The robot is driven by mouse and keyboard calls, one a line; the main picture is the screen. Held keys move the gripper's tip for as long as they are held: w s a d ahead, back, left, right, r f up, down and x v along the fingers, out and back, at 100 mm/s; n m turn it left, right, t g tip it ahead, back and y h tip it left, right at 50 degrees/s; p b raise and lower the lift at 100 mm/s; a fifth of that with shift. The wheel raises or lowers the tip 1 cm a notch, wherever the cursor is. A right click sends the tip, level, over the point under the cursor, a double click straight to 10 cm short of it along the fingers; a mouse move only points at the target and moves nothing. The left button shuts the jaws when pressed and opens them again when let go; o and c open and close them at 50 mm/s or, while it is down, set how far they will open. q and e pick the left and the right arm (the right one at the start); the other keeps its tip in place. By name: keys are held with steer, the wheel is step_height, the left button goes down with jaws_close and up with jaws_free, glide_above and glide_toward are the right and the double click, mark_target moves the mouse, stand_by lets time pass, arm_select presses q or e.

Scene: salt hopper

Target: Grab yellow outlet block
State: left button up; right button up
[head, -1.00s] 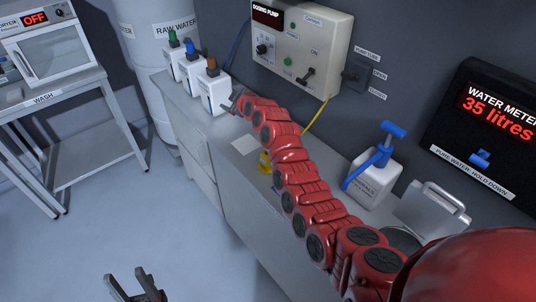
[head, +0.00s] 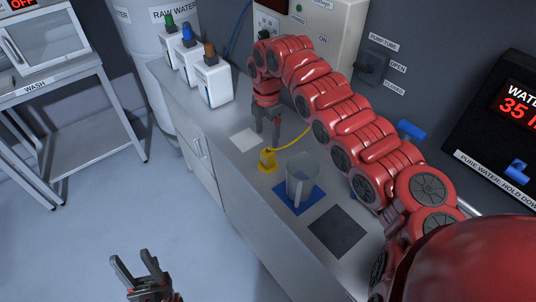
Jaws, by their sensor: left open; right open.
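The yellow outlet block (head: 267,160) stands on the grey counter in the head view, with a thin yellow tube running from it up toward the pump box. My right gripper (head: 266,141) points down just behind the block, near the white square. It is open and appears empty, with its fingers close to the block but not visibly around it. My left gripper (head: 140,268) is open and empty, low at the left over the floor.
A clear jug (head: 301,178) stands on a blue mat (head: 312,199) right of the block. A dark square pad (head: 338,232) lies nearer. Several capped white bottles (head: 211,80) line the counter's far left. The dosing pump box (head: 343,22) is on the wall.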

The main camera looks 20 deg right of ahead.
mark_target(268, 151)
step_height(268, 151, down, 5)
steer(key=shift+r+p, duration=0.1)
steer(key=shift+p, duration=0.6)
steer(key=shift+f+p, duration=0.4)
steer(key=shift+f, duration=0.1)
steer(key=f, duration=0.1)
steer(key=f+p, duration=0.2)
steer(key=shift+s+f, duration=0.3)
steer(key=shift+f, duration=0.5)
steer(key=shift+w, duration=0.1)
jaws_close()
